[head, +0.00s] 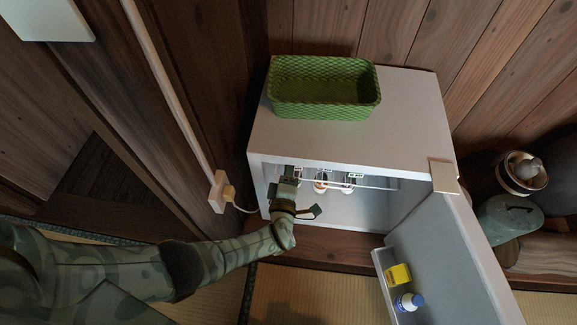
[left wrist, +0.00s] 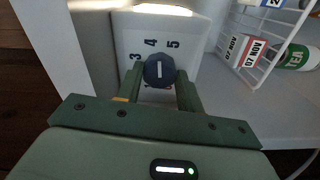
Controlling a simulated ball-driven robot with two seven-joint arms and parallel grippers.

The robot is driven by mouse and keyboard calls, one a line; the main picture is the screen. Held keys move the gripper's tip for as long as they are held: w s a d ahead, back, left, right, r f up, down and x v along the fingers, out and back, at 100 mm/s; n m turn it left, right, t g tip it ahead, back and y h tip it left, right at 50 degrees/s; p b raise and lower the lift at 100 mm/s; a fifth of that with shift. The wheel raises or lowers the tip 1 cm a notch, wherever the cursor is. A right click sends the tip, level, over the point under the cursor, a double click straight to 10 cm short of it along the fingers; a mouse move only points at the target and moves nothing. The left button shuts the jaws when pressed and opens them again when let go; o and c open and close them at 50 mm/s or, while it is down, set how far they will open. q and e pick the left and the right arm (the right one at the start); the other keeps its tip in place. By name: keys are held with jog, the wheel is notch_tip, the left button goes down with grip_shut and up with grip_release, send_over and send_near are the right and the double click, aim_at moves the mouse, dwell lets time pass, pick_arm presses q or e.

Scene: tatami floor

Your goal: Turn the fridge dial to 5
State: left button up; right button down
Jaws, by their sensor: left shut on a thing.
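The small white fridge (head: 340,150) stands with its door (head: 455,255) open to the right. My left arm reaches into the fridge's upper left side, and its gripper (head: 289,176) is partly hidden there. In the left wrist view the dark blue dial (left wrist: 159,69) sits on a white panel (left wrist: 190,62) marked 3, 4 and 5, with lower marks partly covered. My left gripper (left wrist: 160,92) is shut on the dial, a finger at each side. The dial's white line stands about upright in the picture, pointing roughly between 4 and 5. My right gripper is not in view.
A green woven basket (head: 322,108) stands on the fridge top. A wire shelf (left wrist: 262,50) with cartons and a green TEA can (left wrist: 298,57) is right of the dial. The door shelf holds a yellow box (head: 399,274) and a bottle (head: 408,302). Pots (head: 520,172) stand at far right.

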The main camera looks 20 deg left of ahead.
pick_arm(q)
jog(key=m, duration=0.5)
jog(key=shift+d+f+m+p, duration=0.1)
jog(key=shift+m+p, duration=0.25)
jog(key=shift+m, duration=0.05)
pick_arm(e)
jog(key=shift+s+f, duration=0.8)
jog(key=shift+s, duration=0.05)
pick_arm(q)
jog(key=shift+s, duration=0.1)
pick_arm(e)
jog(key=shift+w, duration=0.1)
pick_arm(q)
jog(key=o, duration=1)
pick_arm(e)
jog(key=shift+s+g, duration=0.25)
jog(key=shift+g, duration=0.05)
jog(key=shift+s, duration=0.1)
